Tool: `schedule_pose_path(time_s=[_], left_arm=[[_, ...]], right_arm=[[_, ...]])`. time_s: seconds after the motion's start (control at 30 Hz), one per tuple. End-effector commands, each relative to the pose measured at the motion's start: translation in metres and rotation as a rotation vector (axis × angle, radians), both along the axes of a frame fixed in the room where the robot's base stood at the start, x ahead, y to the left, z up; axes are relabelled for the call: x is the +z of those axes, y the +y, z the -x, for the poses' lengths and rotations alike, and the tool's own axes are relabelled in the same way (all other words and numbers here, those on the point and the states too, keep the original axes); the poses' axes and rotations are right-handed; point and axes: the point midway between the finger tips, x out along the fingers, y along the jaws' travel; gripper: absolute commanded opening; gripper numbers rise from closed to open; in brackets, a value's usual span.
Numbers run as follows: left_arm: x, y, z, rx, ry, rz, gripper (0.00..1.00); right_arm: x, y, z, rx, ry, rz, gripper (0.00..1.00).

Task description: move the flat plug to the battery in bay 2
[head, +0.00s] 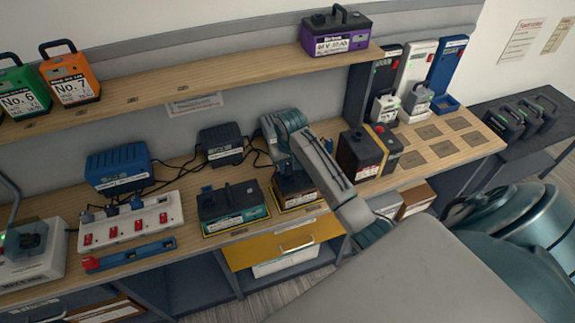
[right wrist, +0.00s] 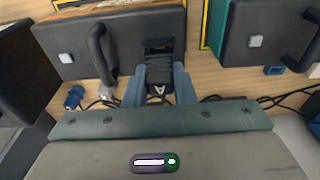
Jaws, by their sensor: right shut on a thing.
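My right gripper (right wrist: 160,85) is shut on a black plug (right wrist: 160,72), its blue fingers on either side of it. In the head view this battery (head: 294,191) has an orange label, stands on a yellow-edged spot and is partly hidden by my right arm. My right gripper's fingers are hidden there. A teal-labelled battery (head: 232,208) stands to its left. My left gripper is not in view.
A blue plug (right wrist: 73,97) and a grey plug (right wrist: 107,90) lie beside the held plug. Dark chargers (head: 221,143) with cables stand behind. A dark red-labelled battery (head: 360,155) stands to the right. A power strip (head: 130,222) lies left. Bare squares (head: 440,148) are at the right.

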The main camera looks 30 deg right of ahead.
Motion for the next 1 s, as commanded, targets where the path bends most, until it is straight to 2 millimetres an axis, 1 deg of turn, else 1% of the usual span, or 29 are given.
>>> schedule_pose_path(time_s=[0.27,1.0], left_arm=[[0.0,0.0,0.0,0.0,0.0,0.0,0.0],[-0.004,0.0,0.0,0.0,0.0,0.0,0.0]], right_arm=[[-0.001,0.0,0.0,0.0,0.0,0.0,0.0],[-0.015,0.0,0.0,0.0,0.0,0.0,0.0]])
